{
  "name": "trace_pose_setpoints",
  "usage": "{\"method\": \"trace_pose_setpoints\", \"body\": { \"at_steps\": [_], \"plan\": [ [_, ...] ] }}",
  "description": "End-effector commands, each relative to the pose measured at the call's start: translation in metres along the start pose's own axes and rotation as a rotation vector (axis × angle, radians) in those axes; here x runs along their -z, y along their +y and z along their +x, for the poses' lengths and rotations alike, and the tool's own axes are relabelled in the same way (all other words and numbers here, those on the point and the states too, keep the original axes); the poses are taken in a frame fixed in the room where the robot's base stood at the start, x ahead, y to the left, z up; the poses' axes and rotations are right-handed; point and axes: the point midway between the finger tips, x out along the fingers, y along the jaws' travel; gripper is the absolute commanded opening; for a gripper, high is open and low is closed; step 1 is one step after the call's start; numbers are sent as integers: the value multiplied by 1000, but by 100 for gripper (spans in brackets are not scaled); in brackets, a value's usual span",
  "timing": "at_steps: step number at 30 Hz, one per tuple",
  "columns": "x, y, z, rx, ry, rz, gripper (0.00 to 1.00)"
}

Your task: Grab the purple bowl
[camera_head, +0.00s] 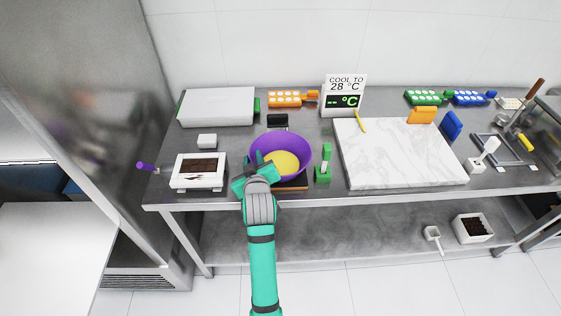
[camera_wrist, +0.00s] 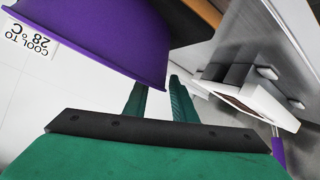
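The purple bowl (camera_head: 295,142) stands upright near the front edge of the metal table and holds something yellow (camera_head: 281,162). My gripper (camera_head: 256,166) is at the bowl's left front rim. In the wrist view the bowl (camera_wrist: 105,35) fills the upper left, with its rim close to my gripper (camera_wrist: 158,97). The two teal fingers are apart with a visible gap. The tip of the left finger is hidden behind the bowl's rim, while the right finger shows beside the bowl. I cannot tell whether either finger touches the wall.
A white device with a dark top (camera_head: 199,171) stands left of the bowl. A green holder (camera_head: 324,168) stands close on the right, beside a marble board (camera_head: 400,155). A black item (camera_head: 277,120) and a "COOL TO 28 °C" sign (camera_head: 344,93) stand behind.

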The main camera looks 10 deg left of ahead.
Motion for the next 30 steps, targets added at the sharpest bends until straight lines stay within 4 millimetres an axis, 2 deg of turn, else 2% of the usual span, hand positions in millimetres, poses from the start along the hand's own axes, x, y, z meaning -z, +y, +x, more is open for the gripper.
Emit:
{"method": "trace_pose_setpoints", "body": {
  "at_steps": [6,7,9,10,24,30],
  "plan": [
    [0,0,1,0,0,0,24],
    [0,0,1,0,0,0,22],
    [0,0,1,0,0,0,5],
    [0,0,1,0,0,0,0],
    [0,0,1,0,0,0,0],
    [9,4,-2,-1,2,0,0]
  ]
}}
